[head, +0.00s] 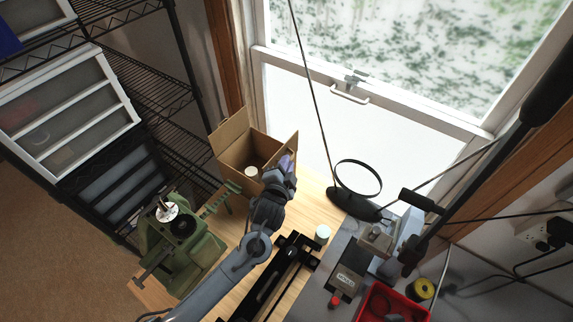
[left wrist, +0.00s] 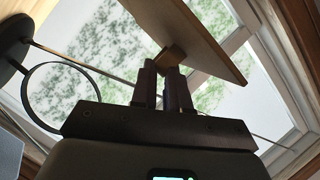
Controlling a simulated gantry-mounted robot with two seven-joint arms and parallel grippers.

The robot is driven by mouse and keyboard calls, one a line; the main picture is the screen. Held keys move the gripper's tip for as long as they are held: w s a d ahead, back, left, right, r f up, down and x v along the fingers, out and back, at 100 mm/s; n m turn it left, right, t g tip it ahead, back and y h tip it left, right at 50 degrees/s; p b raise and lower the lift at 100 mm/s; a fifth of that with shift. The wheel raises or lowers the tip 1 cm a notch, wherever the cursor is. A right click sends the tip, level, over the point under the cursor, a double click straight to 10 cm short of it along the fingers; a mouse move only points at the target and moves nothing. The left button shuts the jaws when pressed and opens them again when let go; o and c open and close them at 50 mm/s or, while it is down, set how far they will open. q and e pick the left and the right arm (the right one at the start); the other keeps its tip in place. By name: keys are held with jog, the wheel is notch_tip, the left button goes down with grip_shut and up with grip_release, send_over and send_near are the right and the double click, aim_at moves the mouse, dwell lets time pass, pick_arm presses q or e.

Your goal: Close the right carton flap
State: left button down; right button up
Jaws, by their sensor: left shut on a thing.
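An open cardboard carton (head: 236,158) stands on the wooden bench near the window, with a small white round item (head: 251,171) inside. Its left flap (head: 230,130) stands up and outward. Its right flap (head: 291,143) also stands up, partly hidden by my left gripper (head: 288,162). In the left wrist view the flap is a tan board (left wrist: 195,35) with a small brown tab (left wrist: 169,58) by the fingertips. My left gripper (left wrist: 165,75) is shut on this tab, at the carton's right side. My right gripper is not visible.
A green machine (head: 175,245) stands left of my left arm. A black stand with a ring (head: 358,180), a white cylinder (head: 323,232) and a red bin (head: 390,302) are to the right. A wire shelf (head: 150,90) stands at the left, the window (head: 410,60) behind.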

aim_at(271, 161)
pick_arm(q)
jog(key=shift+n, duration=0.4)
jog(key=shift+w+a+r+p, duration=0.1)
jog(key=shift+w+a+p, duration=0.3)
jog(key=shift+a, duration=0.25)
jog(key=shift+w+a+p, duration=0.3)
jog(key=shift+a+p, duration=0.05)
jog(key=shift+a, duration=0.35)
jog(key=shift+w+a+r+p, duration=0.1)
jog(key=shift+w+a+p, duration=0.3)
jog(key=shift+a, duration=0.35)
jog(key=shift+w+r, duration=0.1)
jog(key=shift+r, duration=0.1)
jog(key=c, duration=1.2)
grip_release()
jog(key=shift+a, duration=0.1)
jog(key=shift+c, duration=0.2)
